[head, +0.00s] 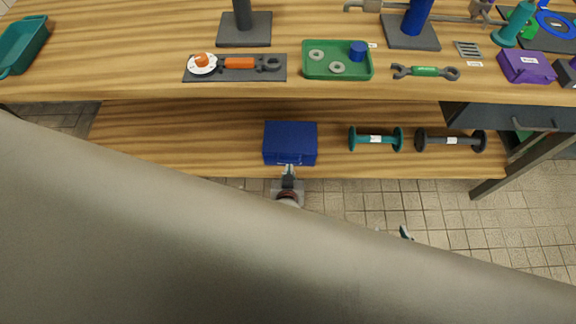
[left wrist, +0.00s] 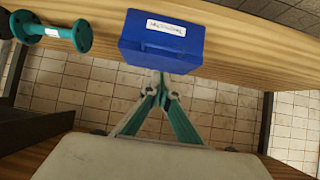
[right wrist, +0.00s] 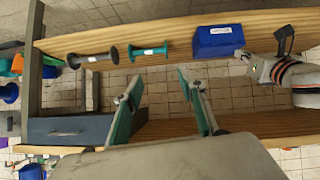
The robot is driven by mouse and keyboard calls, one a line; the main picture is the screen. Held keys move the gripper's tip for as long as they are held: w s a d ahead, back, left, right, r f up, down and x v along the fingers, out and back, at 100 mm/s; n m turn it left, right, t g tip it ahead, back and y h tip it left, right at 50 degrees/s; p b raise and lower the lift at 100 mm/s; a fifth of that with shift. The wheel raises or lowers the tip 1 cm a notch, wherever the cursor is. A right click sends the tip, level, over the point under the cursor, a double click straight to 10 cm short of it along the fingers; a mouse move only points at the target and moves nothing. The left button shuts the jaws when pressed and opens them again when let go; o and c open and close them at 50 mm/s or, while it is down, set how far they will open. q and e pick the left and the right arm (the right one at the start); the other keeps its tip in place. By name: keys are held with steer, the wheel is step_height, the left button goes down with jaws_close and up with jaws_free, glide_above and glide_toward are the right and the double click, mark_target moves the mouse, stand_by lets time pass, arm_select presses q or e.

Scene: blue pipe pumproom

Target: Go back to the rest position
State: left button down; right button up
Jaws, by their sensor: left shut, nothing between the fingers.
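My left gripper (head: 288,172) is shut and empty just in front of the blue case on the lower shelf, close to its handle side. In the left wrist view its fingertips (left wrist: 160,82) meet just below the case; whether they touch it I cannot tell. My right gripper (right wrist: 157,72) is open and empty, its fingers well apart in the right wrist view. In the head view only a tip of it (head: 405,233) shows past my pale body, which hides the rest. The blue case (head: 290,138) also shows in the left wrist view (left wrist: 162,40) and right wrist view (right wrist: 218,42).
A teal dumbbell (head: 376,139) and a black dumbbell (head: 450,140) lie right of the case on the lower shelf (head: 215,150). The workbench (head: 140,70) above carries a green tray (head: 337,75), tools and a purple box (head: 526,66). Tiled floor (head: 440,200) is open in front.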

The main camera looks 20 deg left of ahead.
arm_select(q)
steer(key=s+d+r+m+t+h, duration=0.1)
steer(key=s+r+m+t+h, duration=0.15)
steer(key=r, duration=0.35)
steer(key=s+d+r+m+t+h, duration=0.1)
steer(key=s+d+r+h, duration=0.15)
steer(key=r, duration=0.35)
steer(key=s+a+r+m+g, duration=0.2)
steer(key=s+a+m+g, duration=0.1)
steer(key=s+a, duration=0.6)
steer(key=shift+s+r+m+h+p, duration=0.3)
steer(key=shift+s+m+p, duration=0.15)
steer(key=shift+s, duration=0.45)
arm_select(e)
steer(key=shift+d+r, duration=0.2)
steer(key=shift+r, duration=0.35)
steer(key=shift+d+r, duration=0.15)
steer(key=shift+r, duration=0.4)
